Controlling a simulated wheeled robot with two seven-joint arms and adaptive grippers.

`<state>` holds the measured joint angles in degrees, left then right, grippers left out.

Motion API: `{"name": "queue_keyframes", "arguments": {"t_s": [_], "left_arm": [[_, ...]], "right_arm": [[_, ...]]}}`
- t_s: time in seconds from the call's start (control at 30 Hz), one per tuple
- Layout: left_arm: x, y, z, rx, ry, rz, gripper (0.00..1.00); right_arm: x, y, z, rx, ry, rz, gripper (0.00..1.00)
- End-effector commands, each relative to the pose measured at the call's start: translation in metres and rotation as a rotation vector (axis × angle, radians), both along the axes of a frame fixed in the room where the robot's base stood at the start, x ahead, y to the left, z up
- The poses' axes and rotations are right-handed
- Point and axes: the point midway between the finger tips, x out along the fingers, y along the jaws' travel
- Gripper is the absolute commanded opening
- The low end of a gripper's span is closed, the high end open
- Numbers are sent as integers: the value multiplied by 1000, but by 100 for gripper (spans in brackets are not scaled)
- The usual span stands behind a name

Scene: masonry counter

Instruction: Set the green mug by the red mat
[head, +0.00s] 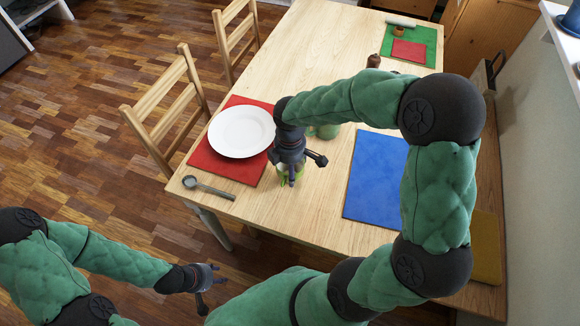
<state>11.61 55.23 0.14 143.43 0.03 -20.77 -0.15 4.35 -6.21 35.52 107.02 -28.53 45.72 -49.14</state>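The green mug (283,171) stands on the wooden table, just right of the red mat (231,171); my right gripper hides much of it. My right gripper (299,172) reaches down over the mug from above. Whether its fingers close on the mug cannot be told. My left gripper (209,290) is low at the bottom left, off the table's front edge, empty with its fingers apart. The red mat lies at the table's left edge, with a white plate (241,131) on it.
A dark spoon-like utensil (209,188) lies at the near left corner. A blue mat (374,178) lies to the right. Another green object (327,131) is partly behind my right arm. A green mat (424,39) lies far back. Chairs (170,105) stand left.

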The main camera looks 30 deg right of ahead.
Motion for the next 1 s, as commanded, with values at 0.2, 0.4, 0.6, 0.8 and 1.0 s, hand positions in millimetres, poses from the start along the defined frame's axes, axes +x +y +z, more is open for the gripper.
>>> {"name": "queue_keyframes", "arguments": {"t_s": [0.2,0.4,0.6,0.8,1.0], "left_arm": [[0,0,-1,0,0,0,40],[0,0,-1,0,0,0,40],[0,0,-1,0,0,0,40],[0,0,8,0,0,0,40],[0,0,25,0,0,0,40]], "right_arm": [[0,0,-4,0,0,0,94],[0,0,-3,0,0,0,100],[0,0,-2,0,0,0,100],[1,0,17,1,-4,-2,100],[1,0,58,0,-4,-1,100]]}}
